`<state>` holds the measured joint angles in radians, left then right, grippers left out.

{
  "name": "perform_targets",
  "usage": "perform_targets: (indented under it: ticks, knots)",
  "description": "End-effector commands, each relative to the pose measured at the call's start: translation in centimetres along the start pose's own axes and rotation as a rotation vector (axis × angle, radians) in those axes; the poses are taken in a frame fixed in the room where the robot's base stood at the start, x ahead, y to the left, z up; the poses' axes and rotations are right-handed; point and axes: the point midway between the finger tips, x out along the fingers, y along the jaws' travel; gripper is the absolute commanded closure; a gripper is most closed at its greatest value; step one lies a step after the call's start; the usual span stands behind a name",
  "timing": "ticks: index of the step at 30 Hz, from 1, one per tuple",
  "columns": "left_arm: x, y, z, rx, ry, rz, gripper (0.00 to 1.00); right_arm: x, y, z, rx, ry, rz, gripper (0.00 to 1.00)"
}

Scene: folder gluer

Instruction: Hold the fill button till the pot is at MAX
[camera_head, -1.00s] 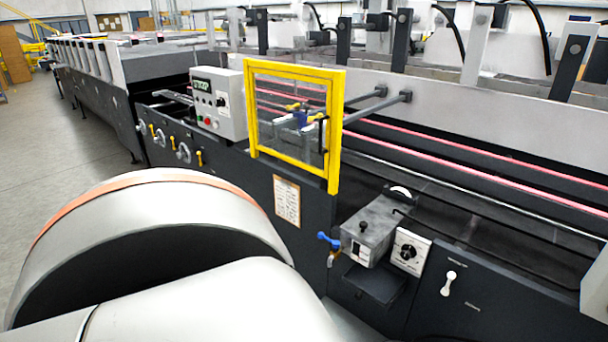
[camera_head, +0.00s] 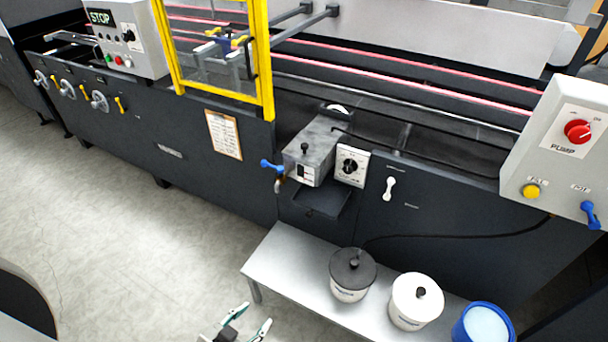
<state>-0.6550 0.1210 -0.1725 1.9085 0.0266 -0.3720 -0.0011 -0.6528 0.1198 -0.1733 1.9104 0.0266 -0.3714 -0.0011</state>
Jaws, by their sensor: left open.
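The yellow fill button (camera_head: 531,191) is on the front of the grey pump box (camera_head: 553,160) at the right, below a red pump knob (camera_head: 578,131). The grey metal glue pot (camera_head: 318,148) sits on the machine side, with a small level window (camera_head: 303,172) on its front face. The level and any MAX mark are too small to read. My left gripper (camera_head: 252,319) is at the bottom edge, open and empty, in front of the bench and far from the button. My right gripper is not in view.
A low grey bench (camera_head: 290,262) holds a dark-lidded tub (camera_head: 352,275), a white-lidded tub (camera_head: 416,300) and a blue tub (camera_head: 484,324). A blue-handled valve (camera_head: 592,214) sits at the box's lower right. A yellow-framed guard (camera_head: 264,62) stands left of the pot. Floor is clear at left.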

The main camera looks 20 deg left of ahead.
Motion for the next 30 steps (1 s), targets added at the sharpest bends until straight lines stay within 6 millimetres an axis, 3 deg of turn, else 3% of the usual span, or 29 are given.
perform_targets:
  ticks: [11,15,16,30]
  knots:
    - [0.25,-0.08,-0.64,-0.003,0.011,-0.002,0.56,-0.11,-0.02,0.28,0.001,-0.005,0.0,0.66]
    - [0.15,-0.01,-0.46,-0.004,0.008,-0.002,0.56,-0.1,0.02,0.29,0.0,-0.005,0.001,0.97]
    - [0.13,0.01,-0.41,-0.004,0.007,-0.001,0.56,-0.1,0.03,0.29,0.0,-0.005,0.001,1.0]
    - [-0.07,0.1,0.0,-0.004,0.0,0.0,0.56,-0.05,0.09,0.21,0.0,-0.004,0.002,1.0]
